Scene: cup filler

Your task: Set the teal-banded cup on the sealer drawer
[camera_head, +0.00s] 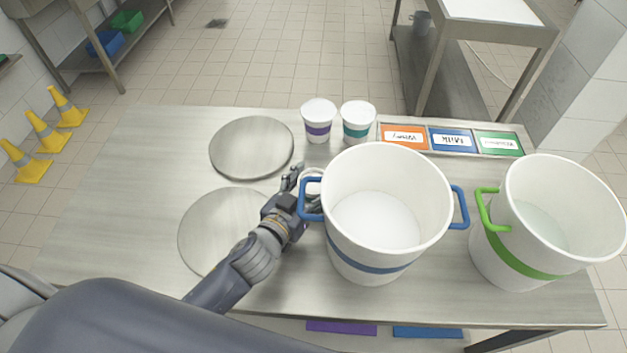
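The teal-banded cup (358,121) stands upright at the far side of the metal table, just right of a purple-banded cup (319,119). My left gripper (304,184) is on the near side of these cups, apart from them, against the left side of the blue-handled bucket. A small white rounded thing (313,174) shows by its fingers, partly hidden by the bucket; I cannot tell whether it is gripped. My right gripper is not in view. I cannot make out which thing is the sealer drawer.
A large white bucket with blue handles (375,262) and one with green handles (530,258) fill the right side. Two round metal discs (251,148) (215,232) lie at left. A panel of orange, blue and green labels (451,140) lies at back right. The table's left end (120,190) is clear.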

